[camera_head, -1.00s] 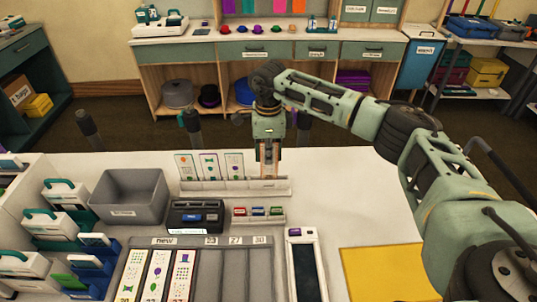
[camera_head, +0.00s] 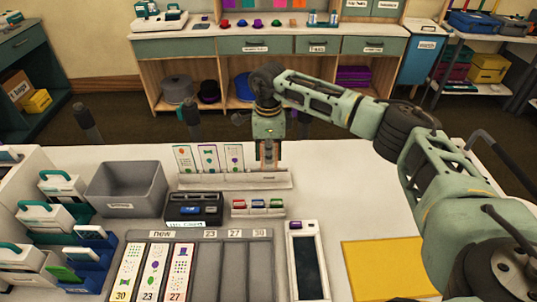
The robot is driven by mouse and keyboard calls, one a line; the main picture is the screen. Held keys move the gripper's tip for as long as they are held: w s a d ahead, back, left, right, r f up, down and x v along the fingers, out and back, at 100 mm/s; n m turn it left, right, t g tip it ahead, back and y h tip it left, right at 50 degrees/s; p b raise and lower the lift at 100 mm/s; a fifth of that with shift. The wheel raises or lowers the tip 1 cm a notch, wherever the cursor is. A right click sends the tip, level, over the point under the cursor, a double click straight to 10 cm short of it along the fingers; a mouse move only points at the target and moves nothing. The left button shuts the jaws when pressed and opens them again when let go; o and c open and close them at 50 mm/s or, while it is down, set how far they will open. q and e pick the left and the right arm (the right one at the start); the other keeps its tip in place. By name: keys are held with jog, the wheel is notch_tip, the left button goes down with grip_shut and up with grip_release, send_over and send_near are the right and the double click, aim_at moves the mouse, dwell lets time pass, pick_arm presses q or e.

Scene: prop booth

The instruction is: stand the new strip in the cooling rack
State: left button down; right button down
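The cooling rack (camera_head: 222,181) is a long, low white holder at the middle back of the table. Three printed white strips (camera_head: 208,158) stand upright side by side in its left part. My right gripper (camera_head: 268,158) points down at the right part of the rack, its fingertips close above or at the rack. A pale, narrow shape shows between the fingers, too small to tell whether it is a strip being held. Three more long strips (camera_head: 153,272) lie in the left columns of a grey tray (camera_head: 204,270) marked "new". My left gripper is not in view.
A grey bin (camera_head: 124,190), a black device (camera_head: 194,210) and a small holder with coloured pieces (camera_head: 257,207) stand around the rack. A dark-screened device (camera_head: 307,265) and yellow mat (camera_head: 385,268) lie at front right. The table right of the rack is clear.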

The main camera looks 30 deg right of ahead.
dwell(0.3)
jog(key=c, duration=1.9)
grip_release()
jog(key=shift+o, duration=0.2)
notch_tip(320, 180, up, 12)
jog(key=shift+f, duration=0.1)
